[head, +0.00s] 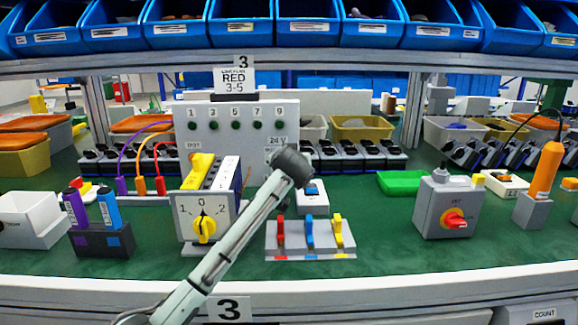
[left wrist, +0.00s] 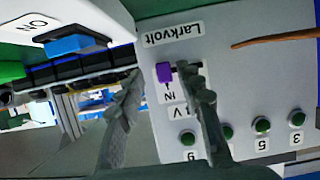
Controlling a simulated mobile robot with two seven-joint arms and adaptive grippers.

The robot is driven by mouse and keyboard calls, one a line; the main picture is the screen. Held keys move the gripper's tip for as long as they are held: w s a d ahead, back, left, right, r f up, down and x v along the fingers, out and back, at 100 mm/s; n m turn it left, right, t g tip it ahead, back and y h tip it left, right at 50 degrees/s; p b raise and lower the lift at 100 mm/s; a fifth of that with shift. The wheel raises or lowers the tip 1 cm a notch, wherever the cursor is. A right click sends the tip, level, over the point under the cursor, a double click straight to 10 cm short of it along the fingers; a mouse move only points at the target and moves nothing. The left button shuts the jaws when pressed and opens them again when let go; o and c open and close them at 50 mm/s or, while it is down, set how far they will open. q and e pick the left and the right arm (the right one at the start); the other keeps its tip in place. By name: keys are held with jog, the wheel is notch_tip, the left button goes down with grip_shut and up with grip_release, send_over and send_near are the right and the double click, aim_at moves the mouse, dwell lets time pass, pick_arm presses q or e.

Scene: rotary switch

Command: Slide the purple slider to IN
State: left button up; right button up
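The purple slider (left wrist: 164,72) shows in the left wrist view on the grey panel (left wrist: 225,75), beside a white label that carries the word IN. In the head view my arm hides it; the panel (head: 225,142) stands at the back centre, with a partly covered 24 V label. My left gripper (left wrist: 160,70) is open, its two dark fingers apart. In the left wrist view the slider lies between the fingertips, closer to the right one; contact cannot be told. My right gripper is not in view.
A box with a yellow rotary knob (head: 204,228) stands left of my arm. A base with red, blue and yellow levers (head: 310,240) stands to the right. Farther right are a green tray (head: 402,182) and a grey box with a red knob (head: 447,207). Green bench is free between them.

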pick_arm(q)
jog(key=v, duration=1.1)
jog(key=shift+s+r, duration=0.2)
jog(key=shift+s, duration=0.15)
